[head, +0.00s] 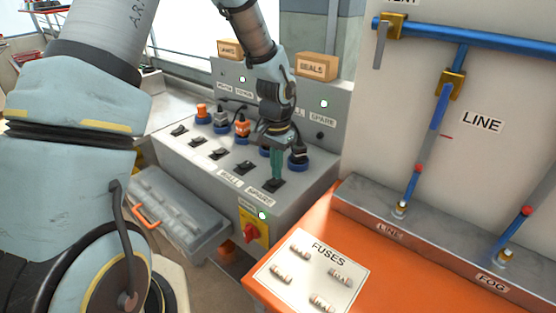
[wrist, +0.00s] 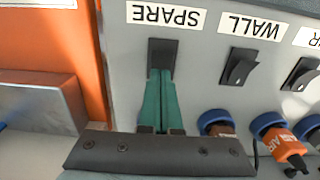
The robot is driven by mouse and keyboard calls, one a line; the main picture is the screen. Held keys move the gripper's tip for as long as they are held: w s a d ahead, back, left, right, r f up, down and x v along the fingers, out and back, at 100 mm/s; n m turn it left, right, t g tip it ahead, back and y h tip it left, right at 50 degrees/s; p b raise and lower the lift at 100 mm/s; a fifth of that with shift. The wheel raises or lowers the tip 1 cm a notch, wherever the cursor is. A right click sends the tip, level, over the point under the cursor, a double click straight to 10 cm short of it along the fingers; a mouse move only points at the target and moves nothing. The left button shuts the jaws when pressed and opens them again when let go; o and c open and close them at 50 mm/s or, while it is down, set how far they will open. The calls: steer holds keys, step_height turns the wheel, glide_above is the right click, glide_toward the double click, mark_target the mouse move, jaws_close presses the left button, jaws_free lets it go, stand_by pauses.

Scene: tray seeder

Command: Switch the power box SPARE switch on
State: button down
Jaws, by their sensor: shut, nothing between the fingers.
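The power box (head: 205,165) is a grey console with a row of black rocker switches on its sloped top. The SPARE switch (head: 274,185) is at the right end of the row, above its SPARE label (head: 260,197). In the wrist view, the SPARE switch (wrist: 162,50) appears under an upside-down SPARE label (wrist: 165,15). My gripper (head: 277,178) points down at this switch, its green fingers shut together and empty. In the wrist view, the fingertips (wrist: 160,76) overlap the switch's lower part and hide it. I cannot tell whether they touch it or which way it is tipped.
The WALL switch (wrist: 240,68) is beside SPARE. Blue-ringed sockets with plugs (head: 241,127) stand behind the switches, close to my gripper. A red knob on a yellow plate (head: 251,232) is on the box front. An orange table (head: 320,215) with a FUSES card (head: 312,272) stands right.

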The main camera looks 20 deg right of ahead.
steer(key=r+p, duration=0.2)
steer(key=r, duration=0.1)
steer(key=r+p, duration=0.1)
steer(key=shift+w+d+r, duration=0.2)
steer(key=shift+d+r, duration=0.1)
steer(key=shift+d, duration=0.1)
steer(key=shift+w+d+r+b, duration=0.15)
steer(key=shift+r+b, duration=0.1)
steer(key=shift+b, duration=0.25)
step_height(320, 180, up, 9)
steer(key=d+b, duration=0.1)
steer(key=b, duration=0.1)
steer(key=shift+w+d+f, duration=0.2)
steer(key=shift+w, duration=0.15)
steer(key=s+a+n, duration=0.1)
steer(key=a+n, duration=0.2)
steer(key=a, duration=0.7)
steer(key=s+a+f+n+t, duration=0.1)
steer(key=a+n, duration=0.3)
steer(key=a, duration=0.7)
steer(key=s+a+f+n, duration=0.1)
steer(key=s+a+n, duration=0.2)
steer(key=a, duration=0.8)
steer(key=shift+n+t, duration=0.3)
steer(key=shift+n, duration=0.2)
